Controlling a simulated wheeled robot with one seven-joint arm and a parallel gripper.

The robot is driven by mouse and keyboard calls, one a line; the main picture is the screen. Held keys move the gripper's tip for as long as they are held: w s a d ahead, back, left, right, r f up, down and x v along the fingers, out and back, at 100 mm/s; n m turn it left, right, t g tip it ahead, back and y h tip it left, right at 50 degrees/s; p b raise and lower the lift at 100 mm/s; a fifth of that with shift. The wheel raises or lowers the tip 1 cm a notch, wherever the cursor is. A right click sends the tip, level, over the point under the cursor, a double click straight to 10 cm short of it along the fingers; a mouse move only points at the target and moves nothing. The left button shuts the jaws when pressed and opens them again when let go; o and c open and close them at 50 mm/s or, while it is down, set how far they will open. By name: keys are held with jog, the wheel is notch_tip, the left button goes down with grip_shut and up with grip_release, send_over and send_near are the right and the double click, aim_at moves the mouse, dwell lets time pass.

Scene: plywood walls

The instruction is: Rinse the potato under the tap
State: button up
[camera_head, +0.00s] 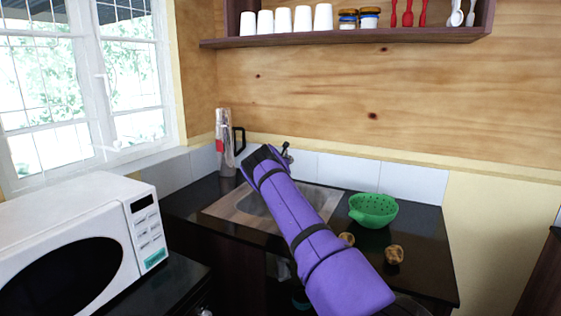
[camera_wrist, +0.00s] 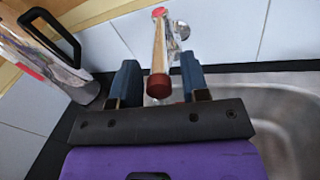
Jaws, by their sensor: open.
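Two brown, potato-like lumps lie on the dark counter in the head view: one potato (camera_head: 394,254) in front of the green colander, the other (camera_head: 347,239) partly hidden behind my purple arm. The tap (camera_head: 286,152) stands at the back of the sink (camera_head: 226,207). In the wrist view the tap (camera_wrist: 159,60) has a pale spout with a red-brown end, seen between the fingers. My gripper (camera_wrist: 161,72) is open, one finger on each side of the spout. It holds no potato. Whether the fingers touch the spout, I cannot tell. My gripper (camera_head: 262,155) is over the sink's back edge in the head view.
A green colander (camera_head: 372,212) stands right of the sink. A clear jug-like appliance with a black handle (camera_head: 226,143) stands left of the tap. A white microwave (camera_head: 75,245) fills the front left. A shelf (camera_head: 350,38) with cups hangs above.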

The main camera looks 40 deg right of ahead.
jog(key=v, duration=1)
jog(key=shift+s+a, duration=0.25)
jog(key=shift+a, duration=0.05)
